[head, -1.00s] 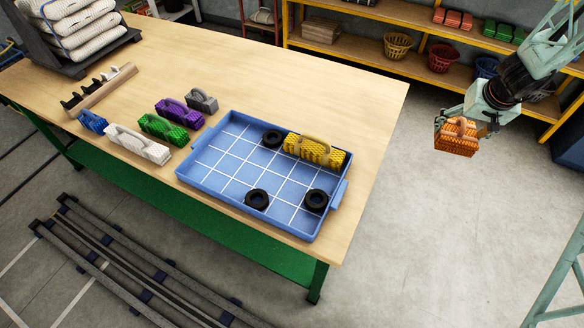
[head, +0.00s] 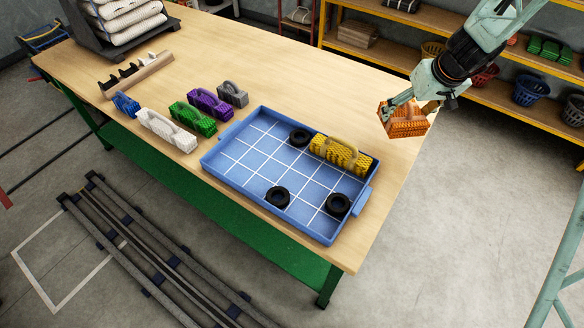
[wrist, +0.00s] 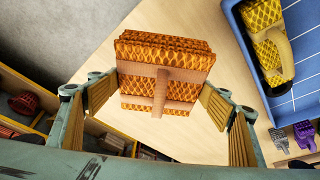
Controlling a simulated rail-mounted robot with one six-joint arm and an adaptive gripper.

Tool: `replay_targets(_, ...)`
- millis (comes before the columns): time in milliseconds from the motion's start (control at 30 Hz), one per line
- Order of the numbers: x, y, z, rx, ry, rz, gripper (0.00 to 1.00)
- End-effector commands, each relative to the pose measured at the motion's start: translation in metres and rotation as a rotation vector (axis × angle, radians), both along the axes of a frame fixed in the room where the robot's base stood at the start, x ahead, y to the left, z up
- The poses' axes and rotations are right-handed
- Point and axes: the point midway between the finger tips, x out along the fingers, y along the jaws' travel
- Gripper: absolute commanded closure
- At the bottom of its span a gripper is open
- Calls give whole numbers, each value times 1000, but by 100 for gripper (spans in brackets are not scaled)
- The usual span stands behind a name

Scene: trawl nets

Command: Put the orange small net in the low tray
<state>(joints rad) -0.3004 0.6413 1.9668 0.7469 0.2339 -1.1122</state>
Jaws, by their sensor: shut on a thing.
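The orange small net (head: 403,121) is a bundled orange block with a pale handle strap. My gripper (head: 402,102) is shut on it and holds it in the air near the table's right edge. In the wrist view the orange net (wrist: 165,55) hangs between the two ribbed fingers (wrist: 165,100), over table surface. The low tray (head: 232,180) is blue with white grid lines and lies on the table, left of and below the gripper in the head view. It holds a yellow net (head: 341,154) at its far right and three black rings (head: 277,197). A tray corner shows in the wrist view (wrist: 247,45).
Green (head: 193,119), purple (head: 211,103), white (head: 166,130), blue (head: 126,105) and grey (head: 233,94) nets stand on the table (head: 300,88) left of the tray. A rack (head: 135,75) stands behind them. The tray's middle and left cells are bare.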

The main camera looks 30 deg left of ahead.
Motion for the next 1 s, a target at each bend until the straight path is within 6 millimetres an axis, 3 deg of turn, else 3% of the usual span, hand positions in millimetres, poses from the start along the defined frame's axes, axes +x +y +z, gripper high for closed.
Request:
replay_targets(100, -13, 37, 4, 1, -3, 73, 43)
replay_targets(500, -71, 147, 17, -2, -4, 315, 43)
replay_targets(1000, -154, 245, 16, 2, -5, 534, 43)
